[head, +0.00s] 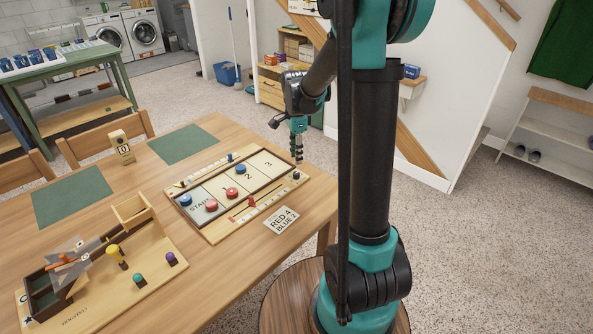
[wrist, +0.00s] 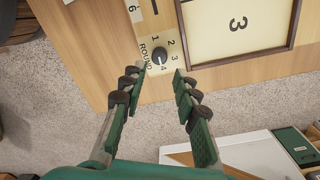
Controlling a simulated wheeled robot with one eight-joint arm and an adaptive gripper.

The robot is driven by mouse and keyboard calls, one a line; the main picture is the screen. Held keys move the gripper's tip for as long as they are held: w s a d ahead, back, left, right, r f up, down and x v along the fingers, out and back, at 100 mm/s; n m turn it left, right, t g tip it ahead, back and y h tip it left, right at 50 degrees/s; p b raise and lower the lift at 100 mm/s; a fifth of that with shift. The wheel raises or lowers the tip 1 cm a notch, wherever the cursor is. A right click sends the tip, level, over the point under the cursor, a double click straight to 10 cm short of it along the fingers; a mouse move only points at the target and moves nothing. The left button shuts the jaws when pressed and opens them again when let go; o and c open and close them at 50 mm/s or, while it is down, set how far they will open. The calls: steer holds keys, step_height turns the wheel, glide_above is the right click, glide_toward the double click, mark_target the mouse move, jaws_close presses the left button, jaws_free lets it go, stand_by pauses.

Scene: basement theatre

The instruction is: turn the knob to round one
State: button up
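The round dial shows in the wrist view as a small dark knob (wrist: 159,54) on a light wooden strip, with the word ROUND beside it and numbers 1 to 4 around it. The knob's pointer is too small to read surely. In the head view the knob (head: 296,175) is at the far right corner of the game board (head: 225,235). My gripper (wrist: 160,76) is open and empty, its two fingertips apart, with the knob beyond the gap between them. In the head view my gripper (head: 298,156) points down, close above the knob; I see no contact.
The board holds red and blue discs and a red piece. A card reading RED 4 BLUE 2 (head: 281,220) lies beside it. A wooden toy (head: 110,262), a number block (head: 122,148) and green mats (head: 183,145) share the table. The table edge is close to the knob.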

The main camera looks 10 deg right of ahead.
mark_target(296, 172)
step_height(296, 172, down, 7)
steer(key=shift+s+f, duration=0.1)
steer(key=shift+s, duration=0.05)
stand_by(0.4)
jaws_close()
